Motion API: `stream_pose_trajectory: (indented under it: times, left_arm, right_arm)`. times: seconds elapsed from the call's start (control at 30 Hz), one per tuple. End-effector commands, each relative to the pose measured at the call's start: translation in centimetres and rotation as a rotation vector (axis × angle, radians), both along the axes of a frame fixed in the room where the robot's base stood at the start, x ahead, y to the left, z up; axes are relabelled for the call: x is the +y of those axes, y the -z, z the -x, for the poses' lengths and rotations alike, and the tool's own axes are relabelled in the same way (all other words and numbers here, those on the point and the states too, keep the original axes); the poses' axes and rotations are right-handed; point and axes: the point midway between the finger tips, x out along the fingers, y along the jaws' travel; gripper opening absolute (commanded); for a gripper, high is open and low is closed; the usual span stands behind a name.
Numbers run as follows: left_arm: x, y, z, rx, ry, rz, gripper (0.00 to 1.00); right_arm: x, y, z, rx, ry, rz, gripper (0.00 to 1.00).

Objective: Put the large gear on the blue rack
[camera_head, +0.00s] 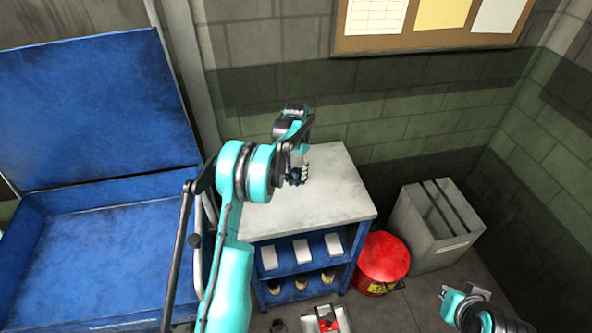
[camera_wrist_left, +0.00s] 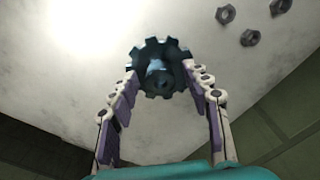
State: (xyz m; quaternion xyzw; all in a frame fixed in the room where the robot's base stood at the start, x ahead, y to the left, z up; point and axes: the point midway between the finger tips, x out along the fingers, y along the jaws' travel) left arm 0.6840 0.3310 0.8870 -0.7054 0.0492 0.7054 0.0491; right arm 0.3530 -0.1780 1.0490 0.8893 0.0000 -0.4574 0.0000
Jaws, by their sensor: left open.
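The large gear (camera_wrist_left: 148,54) is dark blue-grey and toothed, with a raised hub. In the left wrist view it is between and just beyond the fingertips of my left gripper (camera_wrist_left: 160,82), against the pale worktop. The fingers are spread on either side of it; I cannot tell whether they touch it. In the head view my left gripper (camera_head: 298,174) is low over the worktop, and the gear is mostly hidden there. A blue rack (camera_head: 288,253) with shelves stands under the worktop. At the lower right only part of my right arm shows.
The pale worktop (camera_head: 340,196) is otherwise largely clear. Several nuts (camera_wrist_left: 250,38) lie near its edge. The rack's shelves hold white boxes (camera_head: 301,251) and small dark containers (camera_head: 301,281). A red bin (camera_head: 382,257) and a grey box (camera_head: 435,226) stand to the right.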

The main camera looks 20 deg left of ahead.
Motion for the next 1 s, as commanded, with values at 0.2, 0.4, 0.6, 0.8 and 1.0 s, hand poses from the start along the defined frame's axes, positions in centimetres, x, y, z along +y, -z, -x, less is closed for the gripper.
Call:
stream_pose_trajectory:
  times: [0.2,0.4,0.6,0.8,1.0]
  left_arm:
    - [0.0,-2.2,0.0,0.0,0.0,0.0,0.48]
    - [0.0,-6.8,0.0,0.0,0.0,0.0,0.48]
    - [0.0,-10.5,0.0,0.0,0.0,0.0,0.48]
    - [-0.1,-12.4,0.1,-0.003,0.0,-0.001,0.48]
    - [-1.9,-15.7,2.0,-0.051,-0.009,-0.01,0.48]
  right_arm:
    - [0.0,-0.8,0.0,0.0,0.0,0.0,0.0]
    - [0.0,-2.0,0.0,0.0,0.0,0.0,0.0]
    - [0.0,-2.8,0.0,0.0,0.0,0.0,0.0]
    - [0.0,-3.1,0.0,0.0,0.0,0.0,0.0]
    - [0.0,-3.1,0.0,0.0,0.0,0.0,0.0]
